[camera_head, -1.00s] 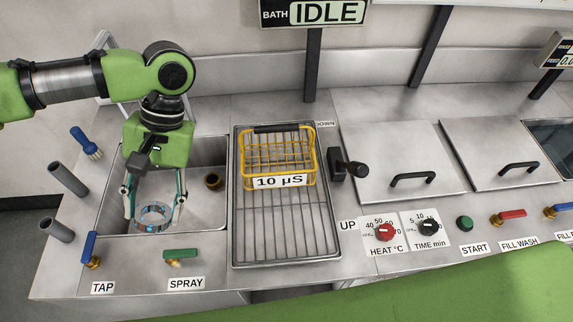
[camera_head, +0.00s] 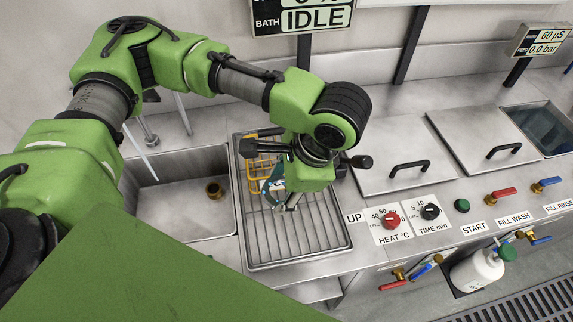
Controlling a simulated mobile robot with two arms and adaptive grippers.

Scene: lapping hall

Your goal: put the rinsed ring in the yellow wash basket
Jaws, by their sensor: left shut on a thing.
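My left gripper (camera_head: 278,194) hangs fingers down over the wire drain rack (camera_head: 300,238). It is shut on the ring, of which I can make out little behind the fingers and wrist. The yellow wash basket (camera_head: 256,172) stands on the rack, mostly covered by the gripper and arm; its left side shows. The fingers overlap the basket in the picture, and I cannot tell whether the ring is inside it or above it. My right gripper is out of view.
Lidded tanks (camera_head: 400,160) lie to the right. A black-knobbed lever (camera_head: 361,161) stands close to the gripper. Heat and time knobs line the front.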

